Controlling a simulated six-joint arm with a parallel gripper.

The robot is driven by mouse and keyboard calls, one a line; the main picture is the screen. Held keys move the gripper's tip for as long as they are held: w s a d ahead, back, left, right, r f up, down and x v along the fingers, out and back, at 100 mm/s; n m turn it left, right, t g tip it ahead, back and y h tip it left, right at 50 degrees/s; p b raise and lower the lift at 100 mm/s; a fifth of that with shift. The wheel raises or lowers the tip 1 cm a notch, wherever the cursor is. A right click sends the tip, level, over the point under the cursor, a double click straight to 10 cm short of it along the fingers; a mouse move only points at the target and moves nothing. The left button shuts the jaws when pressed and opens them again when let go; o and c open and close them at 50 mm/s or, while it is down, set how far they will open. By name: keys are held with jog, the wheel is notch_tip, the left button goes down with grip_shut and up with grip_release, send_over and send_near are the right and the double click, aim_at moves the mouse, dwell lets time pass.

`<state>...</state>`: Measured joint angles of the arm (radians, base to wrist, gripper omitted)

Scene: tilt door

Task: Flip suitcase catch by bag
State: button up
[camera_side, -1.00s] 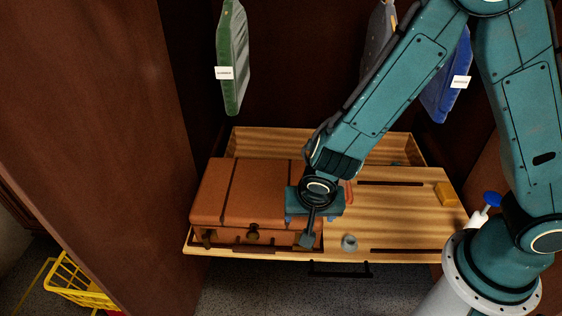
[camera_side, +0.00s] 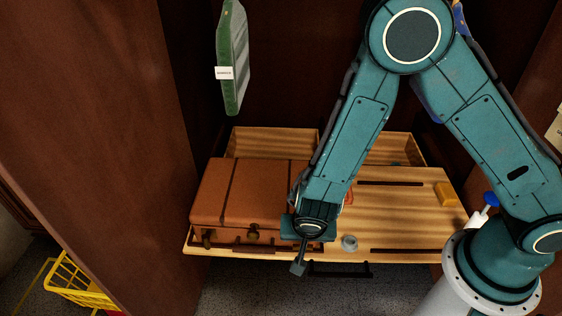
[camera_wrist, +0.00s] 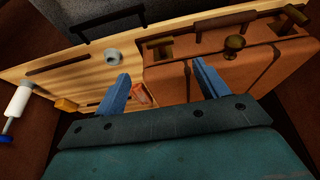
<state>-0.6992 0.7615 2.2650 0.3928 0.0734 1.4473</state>
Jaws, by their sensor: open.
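The orange-brown suitcase (camera_side: 240,190) lies closed at the left of the wooden board. In the side view, brass catches (camera_side: 252,231) show on its front; my gripper (camera_side: 298,268) hides the right end. In the wrist view, the suitcase (camera_wrist: 265,75) is at the right, with a middle catch (camera_wrist: 234,44), a far right catch (camera_wrist: 294,16) and a left catch (camera_wrist: 165,48). My gripper is open and empty, low before the suitcase's front right end. In the wrist view, its fingers (camera_wrist: 163,85) are apart, one overlapping the suitcase in the picture. Contact cannot be told.
The wooden board (camera_side: 410,215) holds a grey round piece (camera_side: 349,243) and a yellow block (camera_side: 446,194). A red item (camera_wrist: 140,93) lies beside the suitcase. A green hanging bag (camera_side: 232,60) is above. Brown walls stand on both sides. A yellow basket (camera_side: 75,282) is at lower left.

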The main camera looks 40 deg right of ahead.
jog(key=x, duration=1.2)
dwell(0.3)
jog(key=c, duration=1)
